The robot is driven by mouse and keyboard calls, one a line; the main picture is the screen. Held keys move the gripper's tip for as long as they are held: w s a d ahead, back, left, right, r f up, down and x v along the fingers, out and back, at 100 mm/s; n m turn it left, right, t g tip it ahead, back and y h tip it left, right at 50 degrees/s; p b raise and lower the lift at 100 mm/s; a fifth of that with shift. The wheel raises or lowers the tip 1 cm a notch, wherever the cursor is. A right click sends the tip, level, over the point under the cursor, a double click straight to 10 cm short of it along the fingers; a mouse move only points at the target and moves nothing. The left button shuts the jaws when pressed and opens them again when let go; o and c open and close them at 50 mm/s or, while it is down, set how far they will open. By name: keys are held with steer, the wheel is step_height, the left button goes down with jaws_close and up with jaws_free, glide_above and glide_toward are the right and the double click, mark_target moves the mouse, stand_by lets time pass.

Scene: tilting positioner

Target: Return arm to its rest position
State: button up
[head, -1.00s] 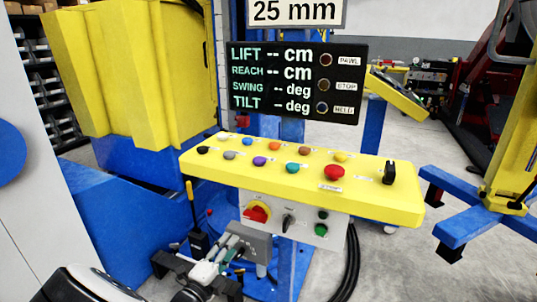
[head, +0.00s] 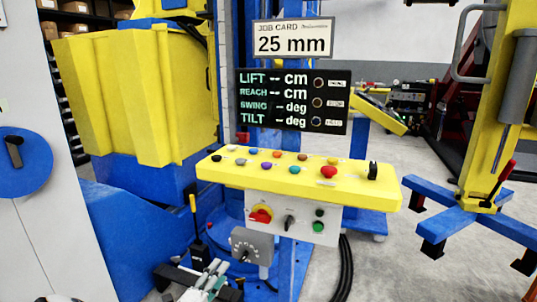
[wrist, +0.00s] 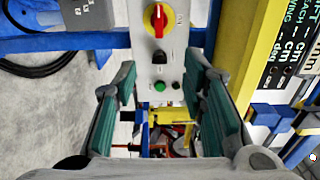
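My gripper (head: 205,285) is low in the head view, at the bottom edge, below and left of the yellow control console (head: 300,181). In the wrist view my gripper (wrist: 163,85) is open, its two green-padded fingers wide apart with nothing between them. Beyond the fingers is the grey front panel (wrist: 148,60) with a red rotary switch (wrist: 157,20) on yellow, a dark selector, and a green button (wrist: 159,87). The gripper looks apart from the panel. Most of my arm is out of the head view.
The display (head: 293,100) shows dashes under the 25 mm job card (head: 293,39). Open floor (head: 395,265) lies right of the console; blue feet (head: 465,225) stand there.

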steer(key=s+d+r+m+g+h+p, duration=0.1)
steer(key=s+d+r+m+g+p, duration=0.1)
steer(key=s+d+r+m+g, duration=0.45)
steer(key=s+d+r+m+g+h+p, duration=0.1)
steer(key=d+r+m+g, duration=0.2)
steer(key=d+r+m, duration=0.7)
steer(key=s+d+r+m+g+h+p, duration=0.1)
steer(key=s+d+r+m+g+p, duration=0.25)
steer(key=d+m, duration=0.75)
steer(key=s+d+r+m+y+p, duration=0.1)
steer(key=s+r+m+y, duration=0.2)
steer(key=s+r+m, duration=0.2)
steer(key=s+d+r+m+y+p, duration=0.2)
steer(key=s+r+m, duration=0.4)
steer(key=s+m, duration=0.3)
steer(key=s+d+r+m+y+p, duration=0.1)
steer(key=s+r+m+y, duration=0.3)
steer(key=s+m, duration=0.4)
steer(key=s+d+r, duration=0.1)
steer(key=s, duration=0.2)
steer(key=shift+s+d+r+t+p, duration=0.15)
steer(key=shift+s+r+t+p, duration=0.1)
steer(key=shift+t+p, duration=0.05)
